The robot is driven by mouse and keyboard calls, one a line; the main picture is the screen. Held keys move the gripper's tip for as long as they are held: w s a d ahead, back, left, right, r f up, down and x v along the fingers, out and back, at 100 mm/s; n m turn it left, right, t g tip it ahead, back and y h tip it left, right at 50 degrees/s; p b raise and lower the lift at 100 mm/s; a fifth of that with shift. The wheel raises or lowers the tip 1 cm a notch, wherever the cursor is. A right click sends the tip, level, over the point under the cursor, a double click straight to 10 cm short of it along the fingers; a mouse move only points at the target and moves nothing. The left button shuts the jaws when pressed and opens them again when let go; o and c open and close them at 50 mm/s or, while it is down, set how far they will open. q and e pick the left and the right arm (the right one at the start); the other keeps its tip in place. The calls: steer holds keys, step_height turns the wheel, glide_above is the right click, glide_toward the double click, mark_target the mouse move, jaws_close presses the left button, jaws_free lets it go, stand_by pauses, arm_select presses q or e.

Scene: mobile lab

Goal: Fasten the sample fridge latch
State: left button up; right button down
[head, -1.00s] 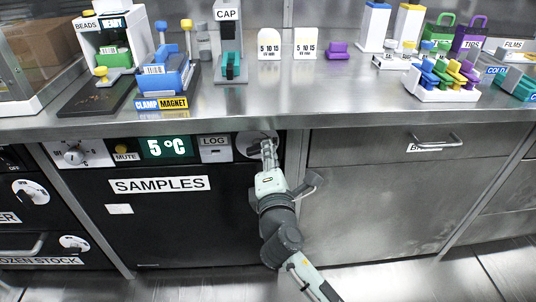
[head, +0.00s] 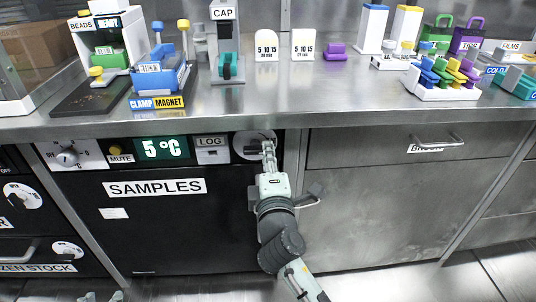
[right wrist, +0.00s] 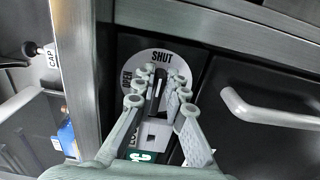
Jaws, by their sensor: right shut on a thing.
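The sample fridge (head: 190,232) has a black front marked SAMPLES. Its latch sits on a round white plate (head: 243,148) at the top right of that front. In the right wrist view the plate (right wrist: 172,58) reads SHUT at the top and OPEN at the left. My right gripper (head: 268,146) is shut on the dark latch handle (right wrist: 157,88). In the right wrist view, the fingers (right wrist: 160,82) cover much of the handle, so its exact angle is hard to tell. Only the fingertips of my left gripper (head: 103,297) show at the bottom edge, apart and empty.
The steel bench edge (head: 350,113) runs just above the latch. The LOG panel (head: 211,150) is left of the latch. The floor in front is clear.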

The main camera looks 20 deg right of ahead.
steer(key=c, duration=1.6)
jaws_free()
steer(key=shift+o, duration=0.2)
steer(key=v, duration=1.2)
